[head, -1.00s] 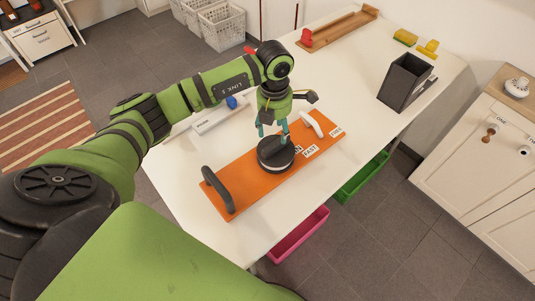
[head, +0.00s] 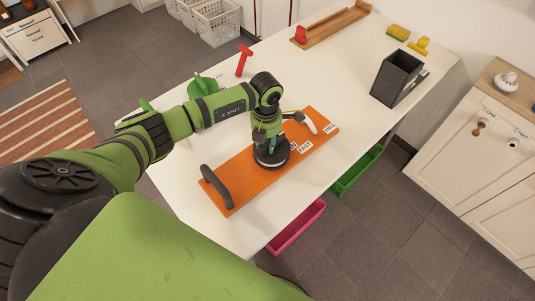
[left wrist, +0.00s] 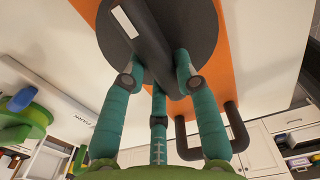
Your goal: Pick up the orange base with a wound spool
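The orange base (head: 240,182) lies flat on the white table, with a dark arched handle (head: 217,187) at its left end. A round black spool-like disc (head: 266,160) sits on its middle. My left gripper (head: 268,145) is over this disc, pointing down. In the left wrist view its teal fingers (left wrist: 158,80) stand around a dark bar (left wrist: 160,45) on the disc (left wrist: 205,25). The right finger looks close to or touching the bar; a firm grip cannot be made out. Any winding on the disc is hidden or too small to see. My right gripper is out of view.
A white curved piece (head: 309,122) and small labels (head: 305,147) are on the base's right half. A red T-shaped tool (head: 243,60), a black open box (head: 397,77) and a wooden tray (head: 335,25) stand farther back. Pink (head: 296,229) and green (head: 358,171) bins are below the table edge.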

